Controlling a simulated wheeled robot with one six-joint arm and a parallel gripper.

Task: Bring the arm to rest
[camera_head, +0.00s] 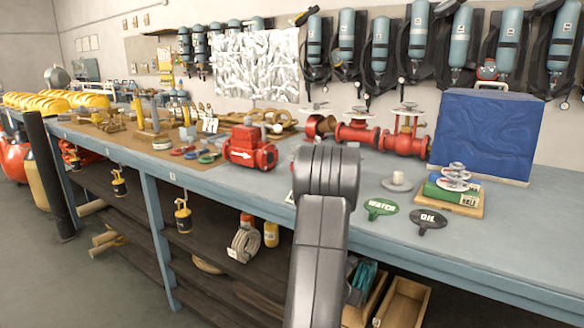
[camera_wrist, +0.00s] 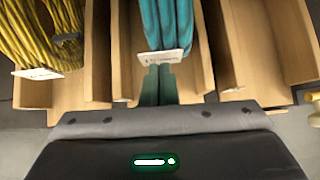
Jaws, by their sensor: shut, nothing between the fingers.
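My arm (camera_head: 320,245) rises from the bottom of the head view and bends at a dark grey joint in front of the bench edge. My gripper (camera_wrist: 158,72) shows in the wrist view as two narrow dark green fingers side by side. It is shut and empty. Its fingertips overlap the lower end of a teal coil (camera_wrist: 172,22) with a white tag in the picture; I cannot tell whether they touch. In the head view the arm hides most of the gripper.
Wooden bins (camera_wrist: 265,45) lie in front of the gripper, one holding a yellow coil (camera_wrist: 40,35). In the head view an open bin (camera_head: 403,303) stands under the blue-grey workbench (camera_head: 480,245). Red valves (camera_head: 357,133) and a blue block (camera_head: 485,135) stand on the bench.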

